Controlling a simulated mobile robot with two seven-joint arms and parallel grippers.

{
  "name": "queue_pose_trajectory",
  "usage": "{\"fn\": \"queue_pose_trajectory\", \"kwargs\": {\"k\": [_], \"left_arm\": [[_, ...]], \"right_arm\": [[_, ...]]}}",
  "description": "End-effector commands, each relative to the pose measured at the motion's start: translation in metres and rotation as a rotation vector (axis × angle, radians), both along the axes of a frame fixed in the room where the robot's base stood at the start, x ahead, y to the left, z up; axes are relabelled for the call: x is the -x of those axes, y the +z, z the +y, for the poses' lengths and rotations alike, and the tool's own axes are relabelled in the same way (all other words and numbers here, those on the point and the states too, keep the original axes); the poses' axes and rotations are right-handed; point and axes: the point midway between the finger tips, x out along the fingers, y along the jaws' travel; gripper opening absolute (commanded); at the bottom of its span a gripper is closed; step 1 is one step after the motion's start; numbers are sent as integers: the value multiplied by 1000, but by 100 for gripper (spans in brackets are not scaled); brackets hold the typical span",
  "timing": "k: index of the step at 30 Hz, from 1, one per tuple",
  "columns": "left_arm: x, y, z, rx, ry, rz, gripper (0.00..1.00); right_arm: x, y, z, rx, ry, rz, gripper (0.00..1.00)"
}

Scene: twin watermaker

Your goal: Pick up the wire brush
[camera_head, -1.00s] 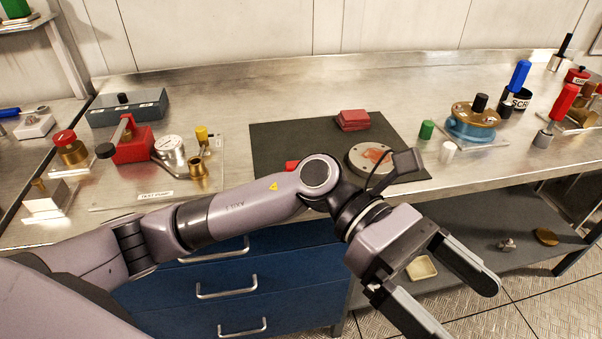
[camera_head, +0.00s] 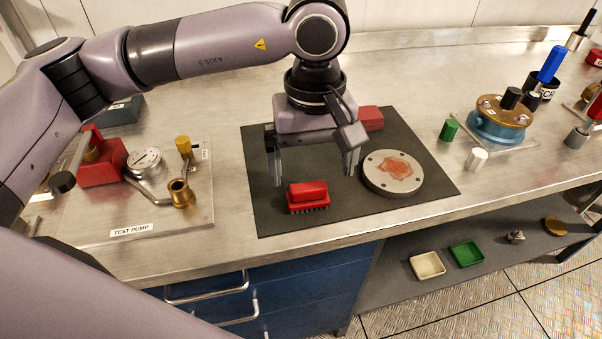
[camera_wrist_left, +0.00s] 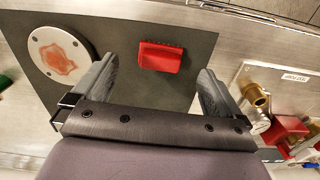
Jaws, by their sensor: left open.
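The wire brush is a red block with bristles along its lower edge (camera_head: 308,196). It lies on the dark mat (camera_head: 262,212) near the front of the bench. In the left wrist view the brush (camera_wrist_left: 160,57) shows between and beyond the two fingers. My left gripper (camera_head: 314,178) points down over the mat, open and empty, its fingers spread wider than the brush. It is above and slightly behind the brush, apparently not touching it. My right gripper is not in view.
A round metal disc with a reddish patch (camera_head: 394,174) lies right of the brush. A red pad (camera_head: 370,118) lies behind. The test pump plate (camera_head: 150,215) is to the left. A blue-and-brass housing (camera_head: 497,122) stands at the right. The mat's front strip is clear.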

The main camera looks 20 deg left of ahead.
Motion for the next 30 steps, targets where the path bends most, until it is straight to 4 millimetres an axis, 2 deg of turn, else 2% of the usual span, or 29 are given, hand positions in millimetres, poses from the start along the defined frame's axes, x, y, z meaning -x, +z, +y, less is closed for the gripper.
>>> {"fn": "queue_pose_trajectory", "kwargs": {"k": [4, 8, 19, 28, 29, 30], "left_arm": [[0, -3, 1, -5, -1, -1, 100], [0, -16, 2, -6, 0, 0, 100], [-4, -65, 5, -4, 0, 0, 100], [-4, -71, 5, -4, -1, -3, 100], [-4, -71, 5, -4, 0, -3, 94], [-4, -71, 5, -4, 0, -2, 80]], "right_arm": [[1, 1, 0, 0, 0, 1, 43], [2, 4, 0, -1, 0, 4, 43], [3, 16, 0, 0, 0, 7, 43], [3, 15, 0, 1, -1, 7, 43], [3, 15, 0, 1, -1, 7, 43], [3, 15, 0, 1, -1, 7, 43]]}}
